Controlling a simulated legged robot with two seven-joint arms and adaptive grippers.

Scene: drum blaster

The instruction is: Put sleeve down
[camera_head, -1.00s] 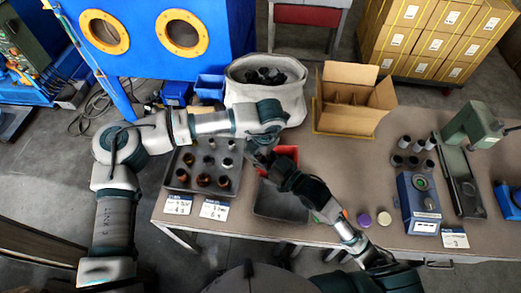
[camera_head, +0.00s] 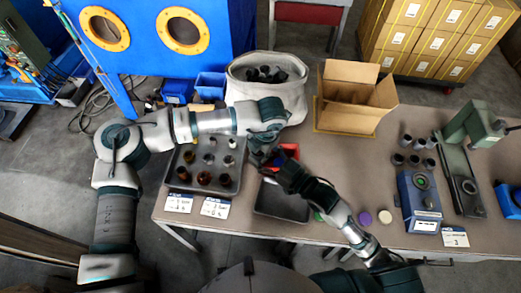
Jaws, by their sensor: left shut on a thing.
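My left gripper (camera_head: 262,155) hangs from the arm that reaches across the left tray, over the table near the red bin (camera_head: 289,152). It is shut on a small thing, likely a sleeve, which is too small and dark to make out. My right gripper (camera_head: 276,174) is close beside it, above the back of an empty dark tray (camera_head: 283,205); its fingers are too dark to tell open from shut. Several sleeves, dark, brown and metallic, stand upright in the left grey tray (camera_head: 177,172). Several dark and grey sleeves (camera_head: 413,160) are on the table's right side.
An open cardboard box (camera_head: 345,122) and a pale fabric bin (camera_head: 243,98) with dark parts stand at the back. A blue device (camera_head: 419,203) and a green press (camera_head: 464,165) are at right. Purple (camera_head: 365,218) and cream (camera_head: 385,217) round pieces lie near the front edge.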

